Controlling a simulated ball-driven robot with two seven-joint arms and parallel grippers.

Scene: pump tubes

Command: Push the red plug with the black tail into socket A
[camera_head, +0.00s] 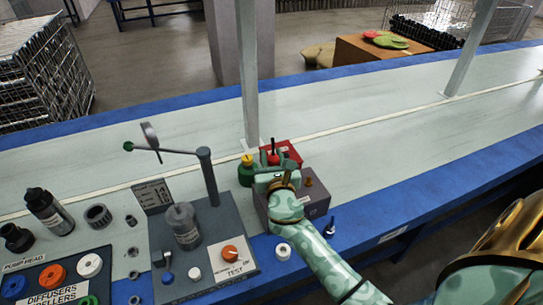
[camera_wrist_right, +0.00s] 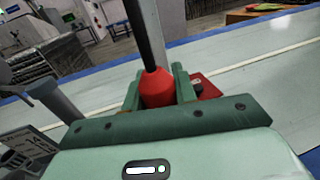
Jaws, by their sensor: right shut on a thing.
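The red plug (camera_wrist_right: 158,90) stands between the green fingers of my right gripper (camera_wrist_right: 157,95) in the right wrist view. Its black tail (camera_wrist_right: 144,32) rises from its top. In the head view my right gripper (camera_head: 274,181) is shut on it at the grey-purple box (camera_head: 316,201); the tail (camera_head: 273,146) shows as a thin dark line. The plug's lower end and whatever lies beneath it are hidden by the gripper. I cannot read a letter marking socket A. My left gripper is not in view.
A red block (camera_head: 291,153) sits just behind the gripper, and a green yellow-topped part (camera_head: 246,172) sits left. A brown knob (camera_head: 308,182) is on the box. The grey test station (camera_head: 213,262) is left; the belt beyond is clear.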

